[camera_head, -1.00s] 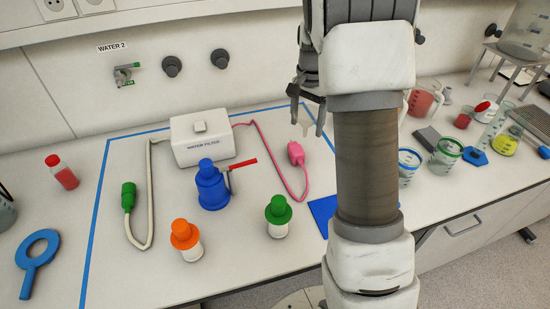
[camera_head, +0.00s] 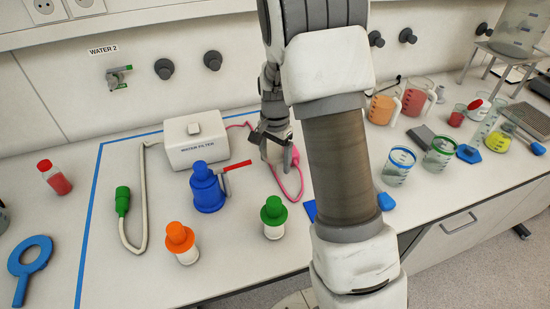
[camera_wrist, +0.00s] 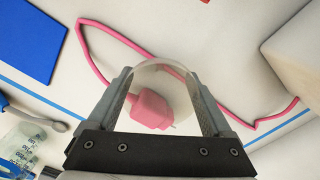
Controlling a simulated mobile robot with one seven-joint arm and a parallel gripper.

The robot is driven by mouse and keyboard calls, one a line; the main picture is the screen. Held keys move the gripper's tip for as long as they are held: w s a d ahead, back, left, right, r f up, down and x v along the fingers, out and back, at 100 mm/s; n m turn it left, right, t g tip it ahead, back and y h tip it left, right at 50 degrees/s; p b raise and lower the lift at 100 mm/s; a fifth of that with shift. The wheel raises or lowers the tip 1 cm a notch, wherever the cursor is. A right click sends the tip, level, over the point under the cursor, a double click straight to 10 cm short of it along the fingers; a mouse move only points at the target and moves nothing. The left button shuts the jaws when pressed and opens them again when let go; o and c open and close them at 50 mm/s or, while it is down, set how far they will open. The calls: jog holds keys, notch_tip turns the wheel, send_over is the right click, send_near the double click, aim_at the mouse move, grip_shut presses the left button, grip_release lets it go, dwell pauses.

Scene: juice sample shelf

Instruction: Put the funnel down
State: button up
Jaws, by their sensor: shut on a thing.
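My gripper (camera_head: 276,147) is shut on a pale, see-through funnel (camera_head: 271,153) above the bench, to the right of the white water filter box (camera_head: 195,142). In the wrist view, my gripper (camera_wrist: 165,85) has the funnel (camera_wrist: 165,78) between its two fingers. The pink plug (camera_wrist: 152,110) shows through or behind the funnel, with its pink cord curving around. I cannot tell whether the funnel touches the plug or the bench. In the head view, the gripper and funnel mostly hide the plug.
A blue pump-like bottle (camera_head: 207,188) with a red lever and a green-capped bottle (camera_head: 273,217) stand in front. A blue square (camera_head: 311,211) is partly behind my arm; it also shows in the wrist view (camera_wrist: 28,40). Beakers and jugs (camera_head: 415,96) stand at the right.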

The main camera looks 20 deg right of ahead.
jog(key=shift+f, duration=0.15)
jog(key=o, duration=1.2)
jog(key=shift+o, duration=0.2)
